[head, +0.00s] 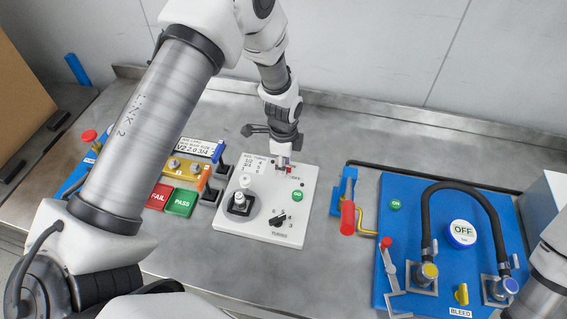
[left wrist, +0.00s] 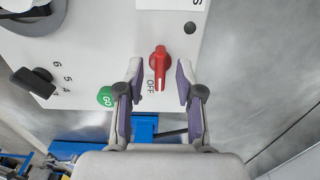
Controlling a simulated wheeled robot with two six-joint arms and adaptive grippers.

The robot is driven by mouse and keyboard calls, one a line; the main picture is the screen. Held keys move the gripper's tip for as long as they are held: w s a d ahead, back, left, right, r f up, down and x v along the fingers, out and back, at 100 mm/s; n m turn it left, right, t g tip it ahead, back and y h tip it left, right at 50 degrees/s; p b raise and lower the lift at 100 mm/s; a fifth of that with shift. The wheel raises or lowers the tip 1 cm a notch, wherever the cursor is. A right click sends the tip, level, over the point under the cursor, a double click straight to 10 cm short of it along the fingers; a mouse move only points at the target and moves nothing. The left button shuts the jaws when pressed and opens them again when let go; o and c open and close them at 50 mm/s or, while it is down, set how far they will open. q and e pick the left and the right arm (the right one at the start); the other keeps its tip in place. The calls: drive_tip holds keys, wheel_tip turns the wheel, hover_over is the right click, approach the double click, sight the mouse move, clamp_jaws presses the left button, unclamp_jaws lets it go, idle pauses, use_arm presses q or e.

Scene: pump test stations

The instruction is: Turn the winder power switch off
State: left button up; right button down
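A red switch (left wrist: 160,66) sits on the white winder panel (head: 241,234), near its upper edge in the head view. An OFF label (left wrist: 151,86) is beside the lower end of its handle in the left wrist view. A small part of the red switch (head: 289,170) also shows in the head view. My left gripper (head: 282,161) is over this part of the panel. In the left wrist view its fingers (left wrist: 160,74) are open, one on each side of the switch, with gaps between. My right gripper is not in view.
The panel also bears a green GO button (head: 298,196) and a black rotary knob (head: 278,221). A blue fixture with a red handle (head: 347,217) stands just right. Farther right is a blue pump board (head: 405,235) with a black hose (head: 450,187).

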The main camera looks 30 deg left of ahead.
use_arm(q)
wheel_tip(320, 180, up, 12)
idle(0.3)
drive_tip(key=shift+f, duration=0.1)
